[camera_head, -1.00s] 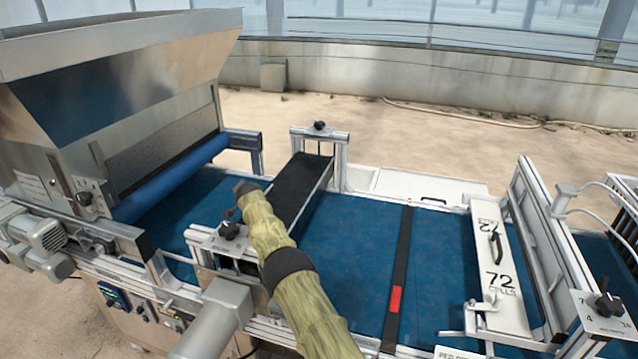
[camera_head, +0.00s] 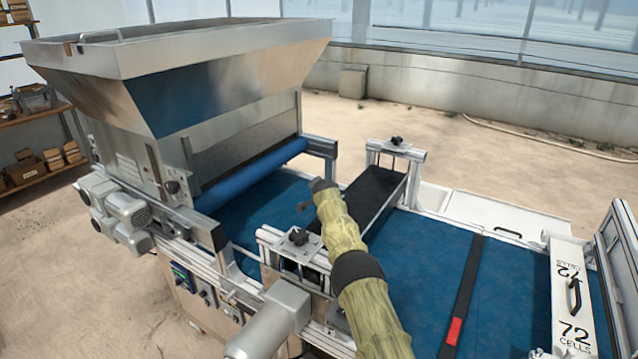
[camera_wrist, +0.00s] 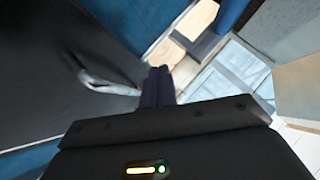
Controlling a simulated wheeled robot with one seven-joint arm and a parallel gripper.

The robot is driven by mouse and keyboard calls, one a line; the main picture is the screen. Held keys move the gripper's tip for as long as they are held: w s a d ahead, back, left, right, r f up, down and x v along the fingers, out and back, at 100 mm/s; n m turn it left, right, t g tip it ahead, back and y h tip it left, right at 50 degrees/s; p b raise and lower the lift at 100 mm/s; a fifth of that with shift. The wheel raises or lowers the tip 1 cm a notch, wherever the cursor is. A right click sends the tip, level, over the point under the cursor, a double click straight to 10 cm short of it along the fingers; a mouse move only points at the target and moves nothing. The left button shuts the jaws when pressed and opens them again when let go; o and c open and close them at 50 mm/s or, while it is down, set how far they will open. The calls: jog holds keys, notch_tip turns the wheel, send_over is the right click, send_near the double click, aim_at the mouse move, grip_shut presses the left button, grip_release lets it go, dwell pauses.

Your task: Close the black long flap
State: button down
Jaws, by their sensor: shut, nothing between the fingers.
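The black long flap (camera_head: 376,192) is a long dark panel spanning the blue conveyor belt between two metal brackets. It looks tilted, with a pale metal edge along its right side. My gripper (camera_head: 304,206) is just left of the flap's near half, above the belt; the arm hides part of the flap's near end. In the wrist view, my gripper's dark fingers (camera_wrist: 158,84) are together with nothing between them. A large dark surface, likely the flap (camera_wrist: 45,85), fills the left there, with a curved metal piece close to the fingertips. Contact cannot be told.
The steel hopper (camera_head: 190,80) and blue roller (camera_head: 250,175) stand left of my gripper. The near bracket with a black knob (camera_head: 298,238) is close to my arm. A black strip (camera_head: 465,290) and a white 72-cell bar (camera_head: 572,300) cross the belt (camera_head: 425,250) at right.

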jog(key=shift+s+a+r+b, duration=0.2)
jog(key=shift+s+r+b, duration=0.25)
jog(key=shift+s+b, duration=0.1)
jog(key=shift+s+a+r+b, duration=0.2)
jog(key=shift+s+r+b, duration=0.2)
jog(key=shift+b, duration=0.15)
jog(key=s+a+r+b, duration=0.2)
jog(key=s+r, duration=0.2)
jog(key=r, duration=0.1)
jog(key=shift+s+a, duration=0.25)
jog(key=shift+a, duration=0.1)
